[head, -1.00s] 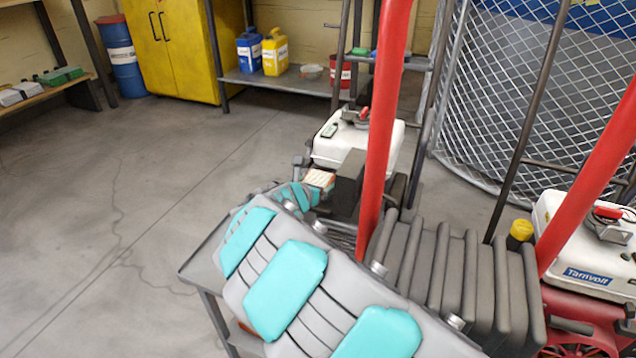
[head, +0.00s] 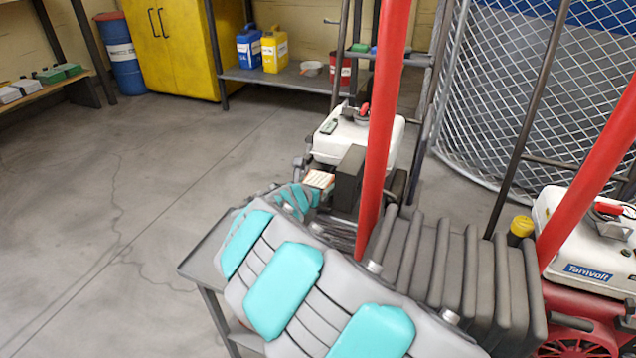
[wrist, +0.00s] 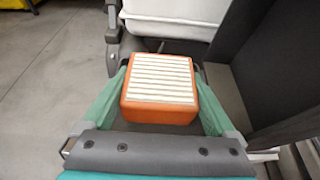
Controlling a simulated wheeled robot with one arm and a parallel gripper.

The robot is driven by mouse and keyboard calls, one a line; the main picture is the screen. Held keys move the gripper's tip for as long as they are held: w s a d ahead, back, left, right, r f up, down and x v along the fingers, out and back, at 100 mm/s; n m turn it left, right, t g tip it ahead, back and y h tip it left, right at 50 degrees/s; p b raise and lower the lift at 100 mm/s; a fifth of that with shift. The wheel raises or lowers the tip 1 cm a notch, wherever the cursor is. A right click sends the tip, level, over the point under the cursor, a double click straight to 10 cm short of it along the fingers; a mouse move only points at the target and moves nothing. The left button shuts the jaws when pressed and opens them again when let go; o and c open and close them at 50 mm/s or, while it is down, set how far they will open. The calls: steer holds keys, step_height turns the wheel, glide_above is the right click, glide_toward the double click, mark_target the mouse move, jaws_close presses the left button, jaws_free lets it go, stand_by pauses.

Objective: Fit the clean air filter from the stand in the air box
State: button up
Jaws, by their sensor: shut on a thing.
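The clean air filter (wrist: 160,90) is an orange block with white pleats on its upper face. My gripper (wrist: 162,85) is shut on it, with one green finger on each side. In the head view the filter (head: 319,179) is small and partly hidden by my gripper. It is beside a dark, box-like part (head: 348,178) on the near side of a white-topped engine (head: 355,135). In the wrist view this dark part (wrist: 245,75) stands to the right of the filter. I cannot tell which part is the air box opening, or whether the filter touches it.
A red post (head: 383,120) stands close to the right of the dark part. A grey bench edge (head: 200,262) lies below my arm. A second engine (head: 580,240) stands at the right. A mesh fence (head: 500,110) is behind. Open floor (head: 130,200) is at the left.

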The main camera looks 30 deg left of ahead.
steer(key=o, duration=0.9)
steer(key=shift+r, duration=0.1)
steer(key=shift+r, duration=0.85)
steer(key=shift+f+b, duration=0.35)
steer(key=shift+b, duration=0.15)
step_height(320, 180, up, 3)
steer(key=shift+f+p, duration=0.15)
steer(key=shift+p, duration=0.6)
steer(key=shift+f+b, duration=0.25)
steer(key=shift+b, duration=0.9)
